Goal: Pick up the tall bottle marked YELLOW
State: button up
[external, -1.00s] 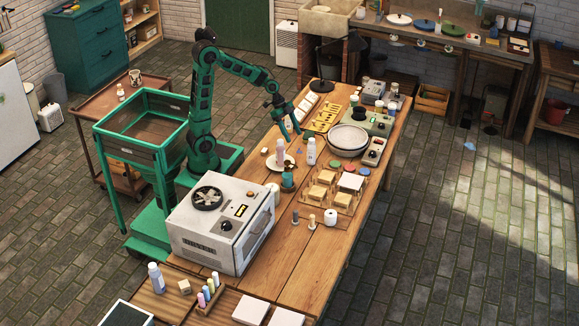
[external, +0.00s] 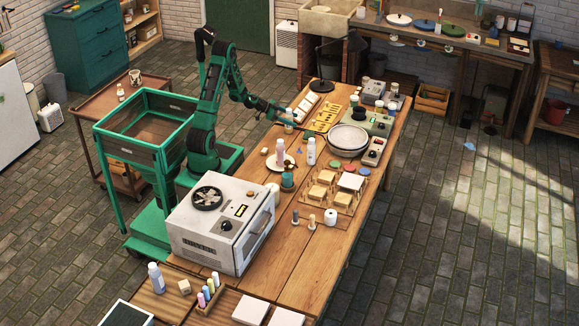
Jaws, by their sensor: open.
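Several tall pale bottles stand on the wooden table. One white bottle (external: 311,151) stands upright near the middle. A pinkish-white bottle (external: 280,152) stands to its left, by a pale plate (external: 270,163). Another pale bottle (external: 288,119) shows partly at my gripper (external: 294,117). The markings are too small to read, so I cannot tell which bottle is marked YELLOW. My gripper is open, with its teal fingers reaching low over the table's left side. I cannot tell whether the pale bottle is between the fingers or behind them.
A grey oven-like machine (external: 222,222) fills the table's near left. A teal cup (external: 288,181) stands in front of the bottles. A black lamp (external: 325,85) stands behind.

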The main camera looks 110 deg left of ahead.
jog(key=shift+s+f+n+y, duration=0.35)
jog(key=shift+s+n+y, duration=0.15)
jog(key=shift+n, duration=0.2)
jog(key=shift+s+d+r+n+y, duration=0.25)
jog(key=shift+s+d+n+y, duration=0.1)
jog(key=shift+s+n, duration=0.25)
jog(key=shift+x, duration=2.45)
jog(key=shift+w+r+t, duration=0.1)
jog(key=shift+t, duration=0.2)
jog(key=c, duration=1.4)
